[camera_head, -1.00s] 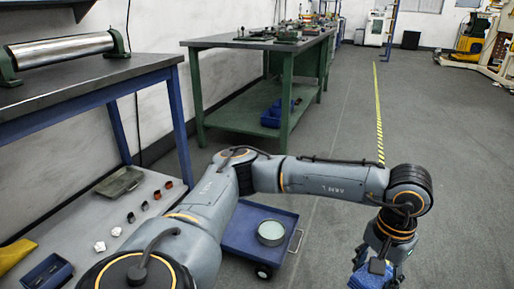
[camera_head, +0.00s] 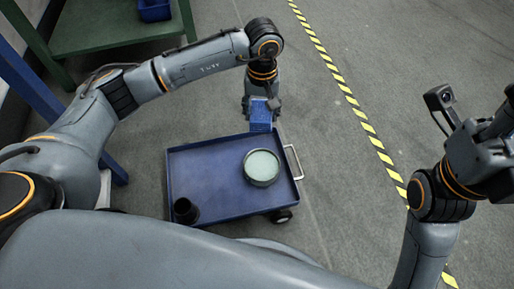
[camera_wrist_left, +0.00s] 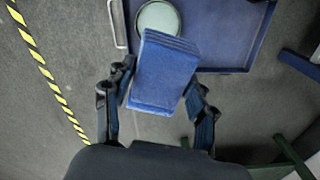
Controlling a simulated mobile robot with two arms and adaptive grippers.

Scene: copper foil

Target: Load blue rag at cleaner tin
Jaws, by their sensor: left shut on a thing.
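The blue rag (camera_head: 261,115) is a folded blue block held in my left gripper (camera_head: 258,108), just beyond the far edge of the blue cart. In the left wrist view the rag (camera_wrist_left: 163,75) sits between the two fingers (camera_wrist_left: 158,95), and its far end overlaps the tin's rim in the picture. The cleaner tin (camera_head: 262,167) is round with a pale green top and stands on the right part of the cart; it also shows in the left wrist view (camera_wrist_left: 158,17). My right gripper (camera_head: 495,130) is at the right edge, partly cut off, and its fingers do not show clearly.
The blue cart (camera_head: 205,172) has a low rim, wheels and a metal handle (camera_head: 293,162) on its right. A dark cup (camera_head: 185,210) stands at its near left corner. A green bench (camera_head: 110,28) is at upper left. Yellow-black floor tape (camera_head: 350,98) runs at the right.

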